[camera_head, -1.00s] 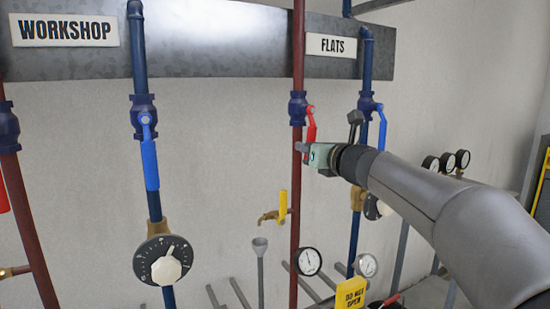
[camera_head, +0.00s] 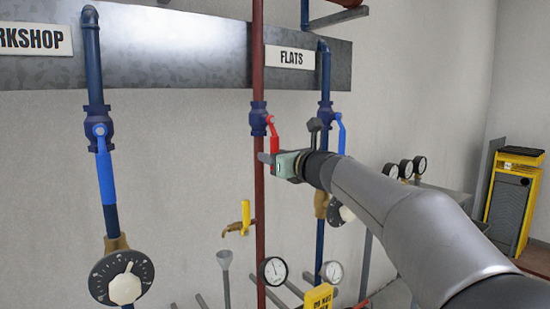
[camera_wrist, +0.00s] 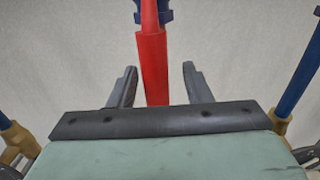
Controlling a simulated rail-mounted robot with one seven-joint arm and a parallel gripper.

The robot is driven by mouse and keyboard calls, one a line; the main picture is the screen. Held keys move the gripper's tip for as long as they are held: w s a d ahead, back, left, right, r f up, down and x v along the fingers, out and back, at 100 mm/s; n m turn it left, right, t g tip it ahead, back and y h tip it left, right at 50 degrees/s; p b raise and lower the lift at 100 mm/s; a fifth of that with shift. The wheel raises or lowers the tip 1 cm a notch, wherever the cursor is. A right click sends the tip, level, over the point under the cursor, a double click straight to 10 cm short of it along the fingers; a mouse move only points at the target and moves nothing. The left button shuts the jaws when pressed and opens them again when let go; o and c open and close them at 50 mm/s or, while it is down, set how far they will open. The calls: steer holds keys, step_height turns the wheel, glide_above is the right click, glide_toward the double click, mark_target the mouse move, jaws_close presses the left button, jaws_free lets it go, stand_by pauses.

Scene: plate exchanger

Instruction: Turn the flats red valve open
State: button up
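The flats red valve has a red lever (camera_head: 273,139) hanging down along the red pipe (camera_head: 259,200), below a dark blue valve body (camera_head: 259,119). In the wrist view the red lever (camera_wrist: 153,65) comes down from the top, and its lower end lies between my two fingers. My gripper (camera_head: 268,157) is at the lever's lower end. In the wrist view my gripper (camera_wrist: 157,88) is open, with a gap on each side of the lever. The lever's tip is partly hidden behind the gripper's body. The FLATS sign (camera_head: 290,57) is above, to the right of the red pipe.
A blue pipe with a blue lever (camera_head: 342,133) stands close on the right. A yellow-handled tap (camera_head: 246,216) and gauges (camera_head: 273,271) are below. A blue workshop lever (camera_head: 105,170) is at left. Plain wall lies between the pipes.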

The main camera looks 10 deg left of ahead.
steer(key=shift+s, duration=0.15)
steer(key=v, duration=1.7)
steer(key=shift+d, duration=0.15)
